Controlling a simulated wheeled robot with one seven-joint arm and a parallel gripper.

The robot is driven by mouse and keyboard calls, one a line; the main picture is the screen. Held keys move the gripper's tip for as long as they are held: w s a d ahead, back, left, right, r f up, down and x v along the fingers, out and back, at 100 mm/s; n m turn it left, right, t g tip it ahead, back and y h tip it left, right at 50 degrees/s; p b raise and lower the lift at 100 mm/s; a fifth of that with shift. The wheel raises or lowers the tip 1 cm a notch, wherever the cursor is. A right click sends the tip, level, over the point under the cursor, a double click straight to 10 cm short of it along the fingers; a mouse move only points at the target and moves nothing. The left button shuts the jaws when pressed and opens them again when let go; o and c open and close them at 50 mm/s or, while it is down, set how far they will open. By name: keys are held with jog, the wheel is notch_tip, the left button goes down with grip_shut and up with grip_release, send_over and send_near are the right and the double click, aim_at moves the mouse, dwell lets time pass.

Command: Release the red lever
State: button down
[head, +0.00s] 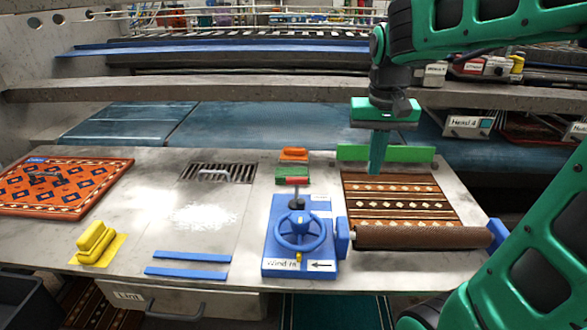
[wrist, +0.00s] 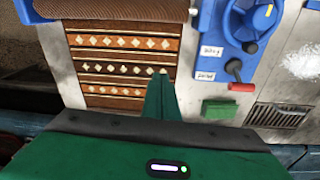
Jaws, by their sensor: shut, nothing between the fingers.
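The red lever (head: 297,181) has a red grip on a dark stem, at the back of a blue winding unit (head: 275,235) with a handwheel (head: 300,230). In the wrist view the lever's red grip (wrist: 241,87) lies right of my fingers, beside two small white labels (wrist: 205,76). My gripper (head: 376,172) is shut and empty, fingers pointing down. It is above the far part of the patterned rug (head: 395,200), right of the lever in the head view and apart from it. The fingers also show in the wrist view (wrist: 158,78).
A rolled end of the rug (head: 425,237) lies on a roller at the front. A green block (head: 292,174) and an orange brush (head: 294,154) stand behind the lever. A green bar (head: 385,153) lies behind the rug.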

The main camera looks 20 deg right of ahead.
notch_tip(320, 180, up, 3)
jog(key=n, duration=0.1)
send_over(297, 191)
jog(key=w+d, duration=0.2)
jog(key=w, duration=0.4)
jog(key=shift+d+r+t, duration=0.1)
jog(key=shift+d+t, duration=0.15)
jog(key=shift+t, duration=0.15)
jog(key=shift+s+a+f, duration=0.15)
jog(key=shift+s+f, duration=0.25)
jog(key=shift+f, duration=1.1)
jog(key=shift+s+a+f, duration=0.2)
jog(key=shift+s+f, duration=0.2)
jog(key=shift+f, duration=1.15)
jog(key=shift+s+a+f, duration=0.15)
jog(key=shift+s+f, duration=0.25)
jog(key=shift+f, duration=1.1)
jog(key=shift+a, duration=0.1)
